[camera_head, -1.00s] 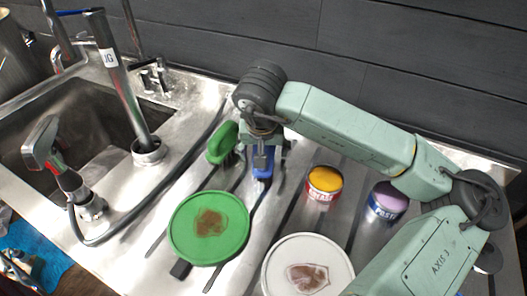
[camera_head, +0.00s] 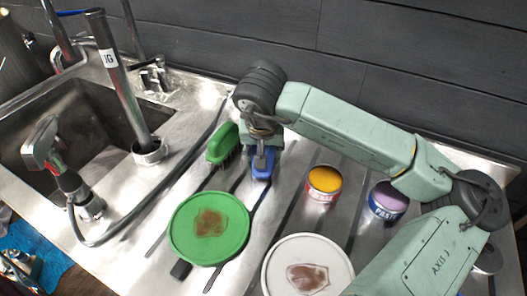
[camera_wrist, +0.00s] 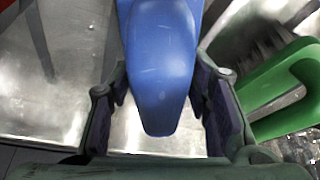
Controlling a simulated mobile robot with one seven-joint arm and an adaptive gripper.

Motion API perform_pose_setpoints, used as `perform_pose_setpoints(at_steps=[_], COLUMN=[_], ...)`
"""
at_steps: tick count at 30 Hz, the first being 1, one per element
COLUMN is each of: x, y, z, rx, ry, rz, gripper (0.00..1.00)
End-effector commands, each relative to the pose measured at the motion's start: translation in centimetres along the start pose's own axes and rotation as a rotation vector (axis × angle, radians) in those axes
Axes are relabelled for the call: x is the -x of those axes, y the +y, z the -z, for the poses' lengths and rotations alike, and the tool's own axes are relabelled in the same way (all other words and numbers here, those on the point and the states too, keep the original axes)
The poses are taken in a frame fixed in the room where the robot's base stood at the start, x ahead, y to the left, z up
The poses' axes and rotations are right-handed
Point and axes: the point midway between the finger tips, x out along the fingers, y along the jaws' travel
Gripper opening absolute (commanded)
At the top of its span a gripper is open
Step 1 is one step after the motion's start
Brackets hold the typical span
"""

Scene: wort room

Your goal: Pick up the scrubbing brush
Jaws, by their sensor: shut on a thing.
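My gripper (camera_head: 262,158) is shut on a smooth blue object (camera_head: 263,168) on the steel drainboard. In the wrist view the blue object (camera_wrist: 160,70) lies between the two dark finger pads, its rounded, tapered end toward the camera. I cannot see bristles on it; its far end is cut off there. A green brush (camera_head: 220,142) with dark bristles lies just left of my gripper in the head view. It also shows at the right of the wrist view (camera_wrist: 280,88), apart from the fingers. I cannot tell whether the blue object is clear of the drainboard.
A stained green plate (camera_head: 180,232) and a stained white plate (camera_head: 275,274) lie in front. An orange-topped tin (camera_head: 324,184) and a purple-topped tin (camera_head: 387,202) stand to the right. A sink (camera_head: 85,120) with a spray hose is on the left. A dark wall stands behind.

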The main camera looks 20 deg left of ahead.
Motion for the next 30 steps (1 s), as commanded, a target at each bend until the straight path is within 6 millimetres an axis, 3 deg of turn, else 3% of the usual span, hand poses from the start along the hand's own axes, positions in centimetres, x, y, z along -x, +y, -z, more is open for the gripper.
perform_pose_setpoints(at_steps=[8,14,30], x=[0.8,3.0,9.0], y=[0.1,0.1,2.5], z=[0.4,1.3,-9.9], rx=[-0.001,0.000,0.000], ry=[0.002,0.004,0.004], rz=[-0.002,-0.004,-0.002], gripper=[0.09,0.09,0.09])
